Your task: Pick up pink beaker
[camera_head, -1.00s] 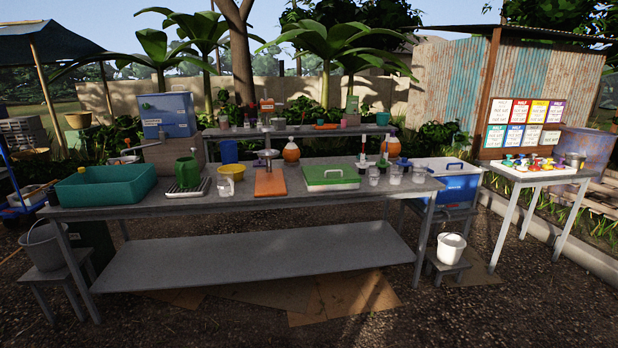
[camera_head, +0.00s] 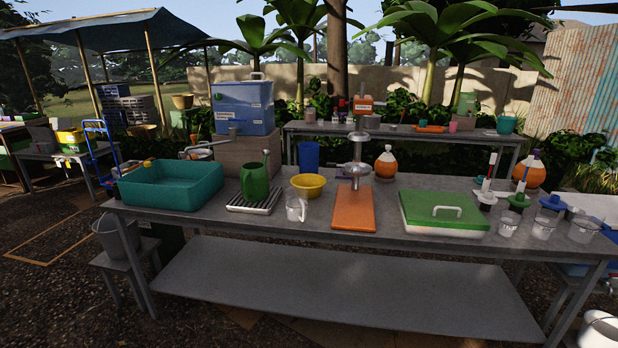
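A small pink cup-shaped thing (camera_head: 453,127), which looks like the pink beaker, stands on the right part of the back table (camera_head: 400,131). It is far off and small, so its details are hard to tell. The long grey front table (camera_head: 320,240) lies between me and the back table. Neither of my grippers shows in the head view.
The front table holds a teal basin (camera_head: 172,186), a green jug (camera_head: 254,182), a yellow bowl (camera_head: 308,185), an orange board (camera_head: 353,210), a green-lidded box (camera_head: 443,212) and several clear cups at its right end. A bucket (camera_head: 115,238) stands on a stool at left.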

